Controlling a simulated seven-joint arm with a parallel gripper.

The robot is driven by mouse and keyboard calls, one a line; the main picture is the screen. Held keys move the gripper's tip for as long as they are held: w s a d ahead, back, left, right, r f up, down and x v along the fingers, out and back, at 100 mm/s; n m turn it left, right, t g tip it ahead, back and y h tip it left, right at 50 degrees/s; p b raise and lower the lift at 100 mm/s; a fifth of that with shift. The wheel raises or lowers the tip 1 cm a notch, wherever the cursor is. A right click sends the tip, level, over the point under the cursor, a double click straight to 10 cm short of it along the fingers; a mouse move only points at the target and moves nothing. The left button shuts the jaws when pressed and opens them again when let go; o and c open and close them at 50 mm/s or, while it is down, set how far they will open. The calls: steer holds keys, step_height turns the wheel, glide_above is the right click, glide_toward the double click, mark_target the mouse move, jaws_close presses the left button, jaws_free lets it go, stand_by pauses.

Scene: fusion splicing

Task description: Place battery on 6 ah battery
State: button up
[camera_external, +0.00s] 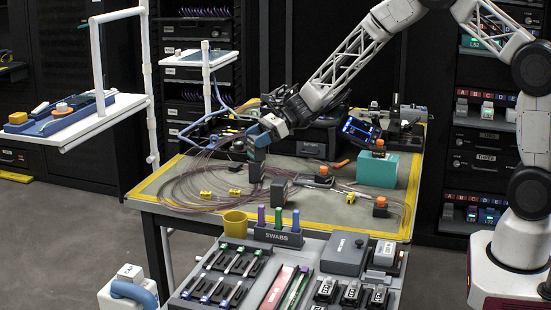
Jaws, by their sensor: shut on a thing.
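My gripper (263,139), with blue fingers, points down over the left middle of the work table. It is shut on a dark grey battery (257,155). Directly below the held battery is another dark block (255,173), which looks like a battery standing on the table. I cannot tell whether the two touch or a small gap is left. A third dark grey battery-like block (279,191) stands a little to the right and nearer the camera. The labels are too small to read, so I cannot tell which one is the 6 Ah battery.
The table's yellow border (165,207) frames looped fibre cable (190,190) and small yellow pieces (235,192). A teal box (377,169) and a splicer with a lit screen (358,130) stand at the right. A swab holder (278,235) and yellow cup (235,222) are in front.

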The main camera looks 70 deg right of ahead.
steer(key=shift+f, duration=0.1)
steer(key=o, duration=1.1)
steer(key=shift+d, duration=0.1)
steer(key=v, duration=1.2)
